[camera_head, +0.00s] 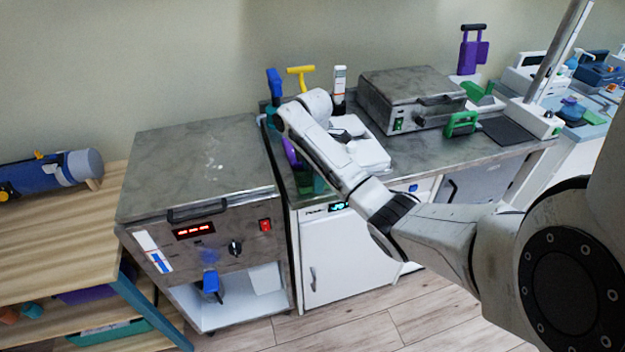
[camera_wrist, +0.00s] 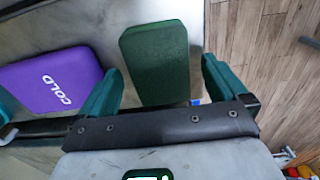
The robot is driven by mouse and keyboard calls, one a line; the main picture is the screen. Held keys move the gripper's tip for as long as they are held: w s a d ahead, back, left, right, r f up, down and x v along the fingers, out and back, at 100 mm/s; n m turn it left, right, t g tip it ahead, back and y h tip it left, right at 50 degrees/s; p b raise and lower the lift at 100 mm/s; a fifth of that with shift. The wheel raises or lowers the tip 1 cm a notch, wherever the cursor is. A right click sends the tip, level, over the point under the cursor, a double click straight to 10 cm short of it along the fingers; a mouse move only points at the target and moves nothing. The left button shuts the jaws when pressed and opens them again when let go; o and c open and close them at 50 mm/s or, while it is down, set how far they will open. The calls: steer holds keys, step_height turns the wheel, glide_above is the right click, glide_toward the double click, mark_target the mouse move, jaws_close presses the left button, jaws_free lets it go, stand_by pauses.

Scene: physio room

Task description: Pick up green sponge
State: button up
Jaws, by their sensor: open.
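The green sponge (camera_wrist: 155,62) is a dark green rounded block lying flat on the grey worktop, near the worktop's edge in the wrist view. My gripper (camera_wrist: 162,66) is open, with one teal finger to the left of the sponge and one to the right. The near end of the sponge reaches into the space between the fingers. I cannot tell how far the fingertips are above it.
A purple pack marked COLD (camera_wrist: 50,80) lies just left of the left finger. In the head view a grey metal device (camera_head: 410,95) stands behind my arm. A steel cabinet (camera_head: 200,165) adjoins at left. Bare floor (camera_wrist: 255,60) lies beyond the worktop edge.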

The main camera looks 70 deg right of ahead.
steer(key=shift+f, duration=0.65)
steer(key=shift+c, duration=0.5)
steer(key=c, duration=1)
